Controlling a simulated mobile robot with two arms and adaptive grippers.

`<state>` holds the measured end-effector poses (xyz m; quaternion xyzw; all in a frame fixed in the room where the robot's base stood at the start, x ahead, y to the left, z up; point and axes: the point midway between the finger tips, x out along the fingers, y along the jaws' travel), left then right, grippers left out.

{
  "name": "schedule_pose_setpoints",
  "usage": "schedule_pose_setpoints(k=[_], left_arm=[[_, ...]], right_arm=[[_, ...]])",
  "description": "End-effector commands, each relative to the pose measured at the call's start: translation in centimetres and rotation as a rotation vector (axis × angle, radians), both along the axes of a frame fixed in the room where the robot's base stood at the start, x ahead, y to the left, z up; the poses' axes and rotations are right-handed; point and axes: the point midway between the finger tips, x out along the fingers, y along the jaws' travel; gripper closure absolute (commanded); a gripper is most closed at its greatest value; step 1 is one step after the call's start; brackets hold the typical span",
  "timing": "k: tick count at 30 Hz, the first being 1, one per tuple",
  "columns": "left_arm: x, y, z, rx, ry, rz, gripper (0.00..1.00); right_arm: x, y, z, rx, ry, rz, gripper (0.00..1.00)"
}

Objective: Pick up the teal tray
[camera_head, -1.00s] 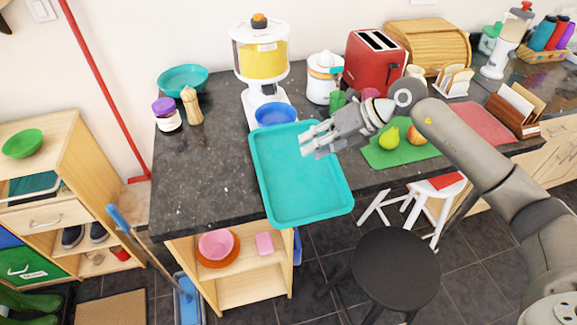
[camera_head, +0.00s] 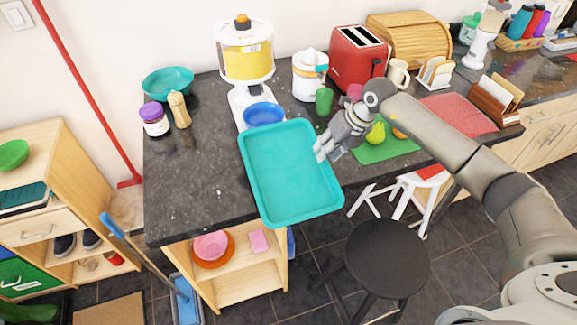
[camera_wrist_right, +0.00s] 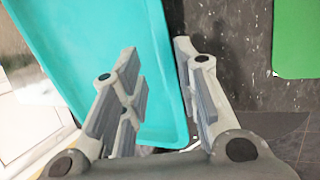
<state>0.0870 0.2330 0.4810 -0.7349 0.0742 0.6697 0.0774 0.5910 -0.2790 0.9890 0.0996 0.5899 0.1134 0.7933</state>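The teal tray (camera_head: 290,172) lies empty on the dark granite counter, its near end sticking out past the front edge. In the right wrist view the tray (camera_wrist_right: 95,45) fills the left and middle. My right gripper (camera_head: 320,152) is at the tray's right rim in the head view. In the right wrist view the gripper (camera_wrist_right: 157,50) is open, one finger over the tray's inside and the other by the outer side of its right rim. I cannot tell whether the fingers touch it. My left gripper is not in view.
A blue bowl (camera_head: 264,114) and a yellow-filled blender or dispenser (camera_head: 246,60) stand behind the tray. A green mat (camera_head: 385,151) with fruit lies to the right. A black stool (camera_head: 387,257) stands in front. The counter (camera_head: 195,180) left of the tray is clear.

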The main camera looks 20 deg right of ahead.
Motion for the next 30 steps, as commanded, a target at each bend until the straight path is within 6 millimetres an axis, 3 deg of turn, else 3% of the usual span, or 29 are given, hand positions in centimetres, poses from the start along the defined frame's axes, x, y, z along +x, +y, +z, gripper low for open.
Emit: schedule_pose_setpoints(k=[1,6,15,22,30], left_arm=[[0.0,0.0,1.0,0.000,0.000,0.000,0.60],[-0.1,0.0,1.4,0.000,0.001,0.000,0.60],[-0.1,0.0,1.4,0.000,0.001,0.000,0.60],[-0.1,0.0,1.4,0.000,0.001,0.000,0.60],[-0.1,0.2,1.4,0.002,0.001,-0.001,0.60]], right_arm=[[0.1,0.3,-0.3,0.003,0.005,-0.001,0.71],[0.7,0.8,-2.3,0.003,0.001,-0.001,0.71],[0.8,0.8,-2.8,0.001,-0.001,-0.001,0.71],[0.8,0.8,-2.8,0.001,-0.001,-0.001,1.00],[0.9,0.8,-2.7,0.002,-0.003,-0.001,1.00]])
